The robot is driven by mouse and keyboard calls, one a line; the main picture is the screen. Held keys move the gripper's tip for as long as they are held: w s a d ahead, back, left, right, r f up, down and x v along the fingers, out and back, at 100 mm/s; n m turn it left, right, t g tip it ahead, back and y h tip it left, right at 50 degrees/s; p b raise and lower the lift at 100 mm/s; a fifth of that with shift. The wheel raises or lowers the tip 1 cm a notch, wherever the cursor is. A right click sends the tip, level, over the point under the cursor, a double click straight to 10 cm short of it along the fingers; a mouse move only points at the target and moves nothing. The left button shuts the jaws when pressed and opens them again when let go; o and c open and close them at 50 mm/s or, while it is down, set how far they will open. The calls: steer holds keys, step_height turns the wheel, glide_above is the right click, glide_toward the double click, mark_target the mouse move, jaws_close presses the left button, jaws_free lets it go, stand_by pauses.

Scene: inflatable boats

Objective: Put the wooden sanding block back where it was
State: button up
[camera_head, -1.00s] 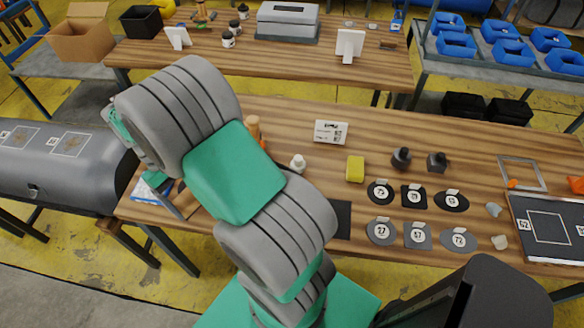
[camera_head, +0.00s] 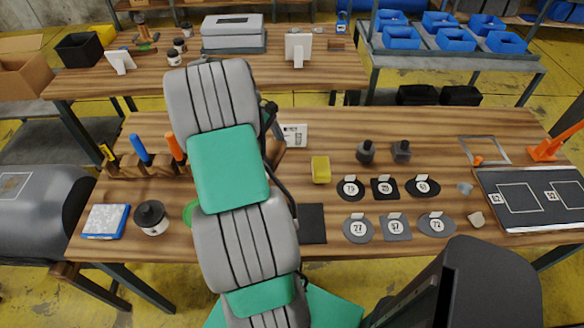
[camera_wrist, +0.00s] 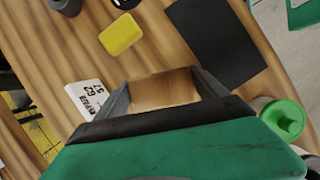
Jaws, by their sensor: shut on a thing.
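My gripper (camera_wrist: 163,86) is shut on the wooden sanding block (camera_wrist: 164,93), a plain light-brown piece between the two dark fingers in the wrist view. The block is over the wooden workbench (camera_head: 452,128); the height of the gap is hard to tell. In the head view my arm hides most of the gripper and block; only dark finger parts and a bit of brown show at its right side. A black flat mat (camera_head: 312,223) lies bare on the bench, and it also shows in the wrist view (camera_wrist: 214,42), up and right of the block.
A yellow sponge (camera_head: 320,170) and a white card (camera_head: 293,135) are close to the gripper. A green-lidded container (camera_wrist: 284,119) stands at right in the wrist view. Numbered discs (camera_head: 358,229) lie right of the mat. A tool rack (camera_head: 150,163) is at left.

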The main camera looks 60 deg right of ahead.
glide_above(296, 175)
steer(key=w, duration=0.1)
step_height(296, 175, down, 6)
steer(key=shift+w+a+f, duration=0.1)
steer(key=shift+f, duration=1.7)
steer(key=o, duration=1.2)
steer(key=shift+o, duration=0.2)
